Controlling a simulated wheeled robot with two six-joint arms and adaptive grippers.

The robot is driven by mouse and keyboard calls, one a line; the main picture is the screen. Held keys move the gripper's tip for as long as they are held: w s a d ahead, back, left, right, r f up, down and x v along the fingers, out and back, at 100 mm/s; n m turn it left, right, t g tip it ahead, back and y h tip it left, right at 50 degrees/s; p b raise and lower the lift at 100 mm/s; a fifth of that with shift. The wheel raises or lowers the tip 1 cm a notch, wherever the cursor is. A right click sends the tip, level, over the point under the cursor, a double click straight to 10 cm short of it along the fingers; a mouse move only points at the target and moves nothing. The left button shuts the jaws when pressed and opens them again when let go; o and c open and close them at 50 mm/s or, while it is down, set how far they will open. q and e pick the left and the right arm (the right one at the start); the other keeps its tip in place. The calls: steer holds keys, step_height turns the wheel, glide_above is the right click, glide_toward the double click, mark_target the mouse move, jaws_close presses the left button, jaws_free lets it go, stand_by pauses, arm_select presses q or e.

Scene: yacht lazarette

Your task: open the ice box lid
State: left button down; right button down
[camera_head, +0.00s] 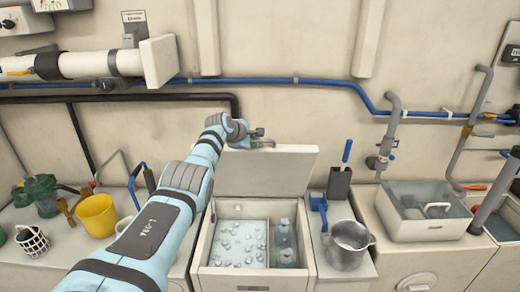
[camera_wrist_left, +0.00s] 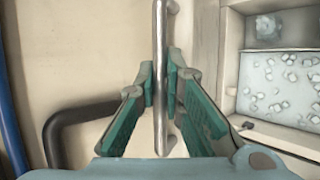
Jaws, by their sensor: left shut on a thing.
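The ice box (camera_head: 207,243) is open, with loose ice cubes and clear bottles inside. Its pale lid (camera_head: 266,174) stands raised at the back of the box, against or close to the wall; any gap is hard to judge. My left gripper (camera_head: 258,138) is at the lid's top edge, its arm reaching across from the lower left. In the left wrist view, its green fingers (camera_wrist_left: 161,80) are shut around a metal bar handle (camera_wrist_left: 160,40). The ice box opening (camera_wrist_left: 228,60) also shows there at the right. My right gripper is not in view.
A water-filled basin (camera_head: 428,227) is further right. Blue pipe (camera_head: 300,81) runs along the wall.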

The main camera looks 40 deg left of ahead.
arm_select(q)
steer(key=shift+w, duration=0.15)
steer(key=c, duration=2)
jaws_free()
steer(key=shift+o, duration=0.2)
